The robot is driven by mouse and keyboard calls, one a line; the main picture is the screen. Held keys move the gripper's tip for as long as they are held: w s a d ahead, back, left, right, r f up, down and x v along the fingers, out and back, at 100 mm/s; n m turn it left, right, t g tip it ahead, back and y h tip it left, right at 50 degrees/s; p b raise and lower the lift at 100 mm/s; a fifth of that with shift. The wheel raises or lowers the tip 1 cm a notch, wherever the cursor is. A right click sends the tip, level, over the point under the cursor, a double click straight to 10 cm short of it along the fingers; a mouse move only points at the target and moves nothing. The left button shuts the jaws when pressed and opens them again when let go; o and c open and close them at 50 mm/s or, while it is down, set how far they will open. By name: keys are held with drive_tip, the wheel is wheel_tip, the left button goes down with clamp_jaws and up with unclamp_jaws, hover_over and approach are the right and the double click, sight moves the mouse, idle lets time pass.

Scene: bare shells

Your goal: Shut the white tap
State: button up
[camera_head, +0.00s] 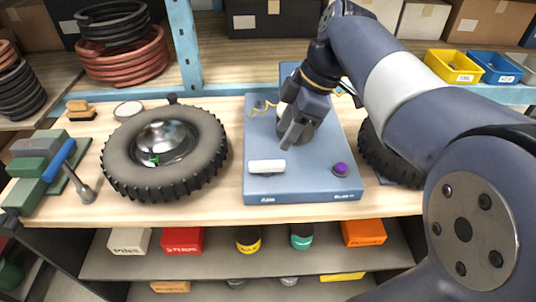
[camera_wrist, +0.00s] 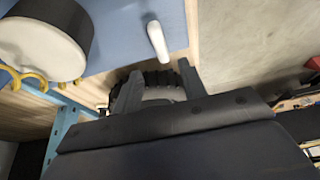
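The white tap shows as a white bar-shaped handle (camera_head: 266,167) near the front left of a blue-grey panel (camera_head: 300,185); in the head view it lies left to right. The same white handle (camera_wrist: 158,40) shows in the wrist view, beyond the fingertips. My gripper (camera_head: 293,136) is over the panel, behind and a little right of the handle, apart from it. In the wrist view my gripper (camera_wrist: 157,80) has its two fingers spread with nothing between them. My gripper and arm partly hide the panel's back half.
A dark round part with a white top (camera_wrist: 45,45) stands on the panel. A purple knob (camera_head: 340,170) sits at the panel's front right. A large tyre (camera_head: 165,152) lies left of the panel; another (camera_head: 385,160) is partly hidden at right. The bench front strip is clear.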

sight(268, 162)
drive_tip(key=x, duration=0.9)
drive_tip(key=shift+f, duration=0.1)
drive_tip(key=shift+c, duration=0.2)
clamp_jaws()
